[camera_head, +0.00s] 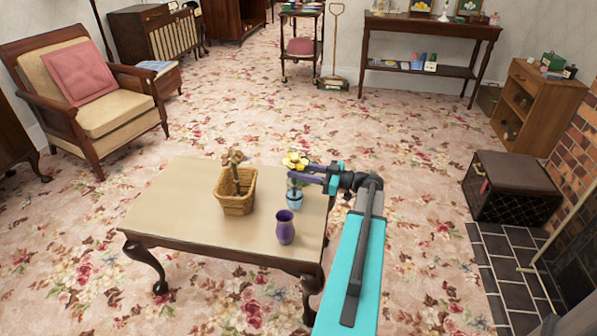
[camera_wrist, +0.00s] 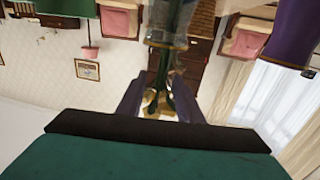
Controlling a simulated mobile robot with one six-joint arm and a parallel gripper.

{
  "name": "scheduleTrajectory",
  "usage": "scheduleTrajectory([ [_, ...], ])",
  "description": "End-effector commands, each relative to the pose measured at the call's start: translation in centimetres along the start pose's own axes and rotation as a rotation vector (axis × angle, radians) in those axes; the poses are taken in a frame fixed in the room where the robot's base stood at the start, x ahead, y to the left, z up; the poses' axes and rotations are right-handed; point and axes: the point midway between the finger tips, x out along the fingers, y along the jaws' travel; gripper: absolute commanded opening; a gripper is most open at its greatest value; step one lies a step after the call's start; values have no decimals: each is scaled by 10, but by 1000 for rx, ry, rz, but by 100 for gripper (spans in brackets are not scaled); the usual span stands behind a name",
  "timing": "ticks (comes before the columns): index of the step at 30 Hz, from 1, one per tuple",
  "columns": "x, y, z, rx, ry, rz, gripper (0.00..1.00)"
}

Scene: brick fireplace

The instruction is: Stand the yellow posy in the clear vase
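The yellow posy (camera_head: 296,161) is above the right part of the low table, with yellow heads up. Its dark green stems (camera_wrist: 160,72) show between the two fingers of my gripper (camera_wrist: 161,80) in the upside-down wrist view. My gripper (camera_head: 302,174) looks shut on the stems in the head view, reaching in from the right. The clear vase (camera_head: 294,200), bluish, stands upright on the table directly below the posy. Its glass (camera_wrist: 165,38) shows at the top of the wrist view. The stems run to its mouth; how deep they sit inside I cannot tell.
A purple vase (camera_head: 285,229) stands close in front of the clear vase, and a wicker basket (camera_head: 236,203) with a brown plant stands to the left. The left half of the table (camera_head: 180,205) is bare. A dark footstool (camera_head: 512,190) is on the floor to the right.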

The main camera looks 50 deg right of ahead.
Motion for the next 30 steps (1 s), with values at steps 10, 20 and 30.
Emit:
scheduleTrajectory([
  [10,-37,1,0,0,0,4,33],
  [20,-87,0,0,0,0,3,33],
  [30,-129,0,0,0,1,1,33],
])
